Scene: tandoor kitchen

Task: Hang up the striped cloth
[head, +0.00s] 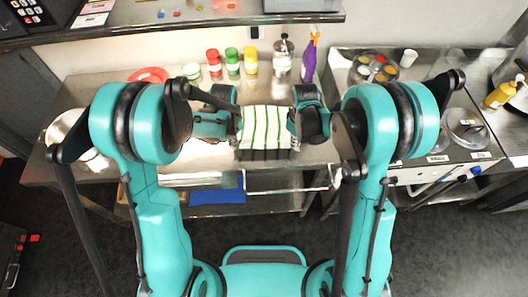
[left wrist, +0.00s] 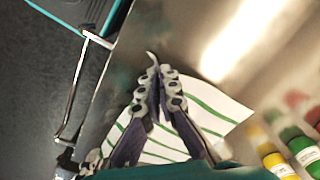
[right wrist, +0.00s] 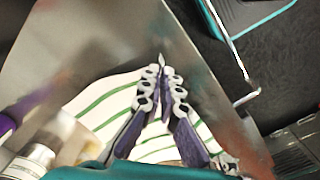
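The striped cloth (head: 264,122), white with green stripes, spreads between my two grippers over the steel counter's front part. My left gripper (head: 238,125) is at its left side and my right gripper (head: 293,125) at its right. In the left wrist view the fingers (left wrist: 155,75) are together, with a thin pale edge of cloth showing between the tips and the cloth (left wrist: 215,110) spreading behind. The right wrist view shows the same at its fingers (right wrist: 164,78) and the cloth (right wrist: 100,105). A metal rail (head: 285,189) runs along the counter's front.
A metal bowl (head: 70,130) is at left. A blue item (head: 217,191) lies on the lower shelf.

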